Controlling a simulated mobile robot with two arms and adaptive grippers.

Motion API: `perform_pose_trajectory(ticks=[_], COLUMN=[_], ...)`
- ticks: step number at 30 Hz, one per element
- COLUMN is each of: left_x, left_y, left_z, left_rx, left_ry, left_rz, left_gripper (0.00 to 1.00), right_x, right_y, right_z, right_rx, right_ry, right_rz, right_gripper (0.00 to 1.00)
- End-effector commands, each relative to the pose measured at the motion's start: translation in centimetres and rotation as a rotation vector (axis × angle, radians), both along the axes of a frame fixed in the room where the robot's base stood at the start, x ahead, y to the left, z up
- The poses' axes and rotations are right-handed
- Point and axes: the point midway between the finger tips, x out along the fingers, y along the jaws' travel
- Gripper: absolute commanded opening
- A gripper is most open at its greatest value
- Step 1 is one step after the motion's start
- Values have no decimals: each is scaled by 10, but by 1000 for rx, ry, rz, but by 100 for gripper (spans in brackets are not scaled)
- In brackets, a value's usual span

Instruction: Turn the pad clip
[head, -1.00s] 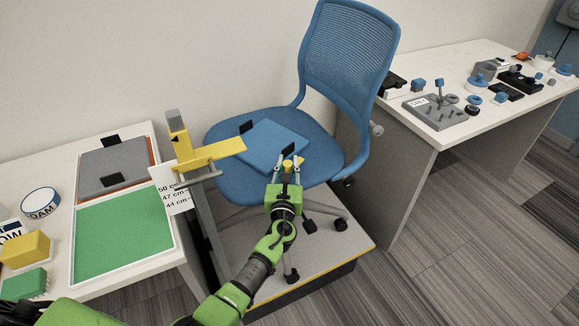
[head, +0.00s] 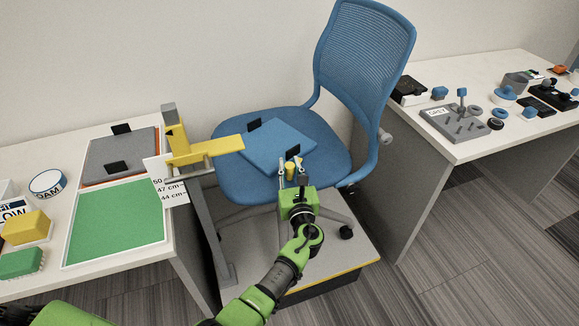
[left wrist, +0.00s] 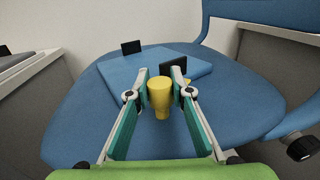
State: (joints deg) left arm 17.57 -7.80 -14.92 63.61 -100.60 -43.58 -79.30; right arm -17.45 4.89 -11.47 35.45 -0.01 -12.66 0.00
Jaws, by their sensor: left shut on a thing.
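A blue pad (head: 273,146) lies on the blue chair's seat (head: 240,182). Black clip tabs stand at its back edge (head: 253,124) and its front right corner (head: 292,152). My left gripper (head: 291,164) is at that front right corner. It is shut on a small yellow knob, which shows between the fingertips in the left wrist view (left wrist: 160,93). The front black tab (left wrist: 173,66) stands right behind the knob there. How the knob joins the clip is hidden. My right gripper is not in view.
A yellow arm on a grey post (head: 212,148) stands left of the seat. The left table (head: 115,266) holds grey and green panels. The right table (head: 465,146) holds a grey peg board and small parts. The chair stands on a grey platform (head: 330,262).

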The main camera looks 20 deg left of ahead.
Motion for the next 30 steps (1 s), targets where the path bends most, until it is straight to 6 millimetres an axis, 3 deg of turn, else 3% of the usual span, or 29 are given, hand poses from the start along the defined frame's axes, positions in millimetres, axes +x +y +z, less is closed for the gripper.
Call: perform_pose_trajectory(ticks=[3,4,6,20,30], left_x=[0,0,0,-8,-69], left_y=[-1,-1,-1,-5,-34], left_z=[-1,-1,-1,-1,-2], left_rx=[-1,-1,-2,-2,-4], left_ry=[3,3,2,0,2], left_rz=[-2,-2,-2,-2,-2], left_gripper=[0,23,38,38,38], right_x=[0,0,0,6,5], right_y=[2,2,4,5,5], right_z=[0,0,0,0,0], right_rx=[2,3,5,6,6], right_ry=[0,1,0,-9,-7], right_rz=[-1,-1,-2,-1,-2], right_gripper=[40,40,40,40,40])
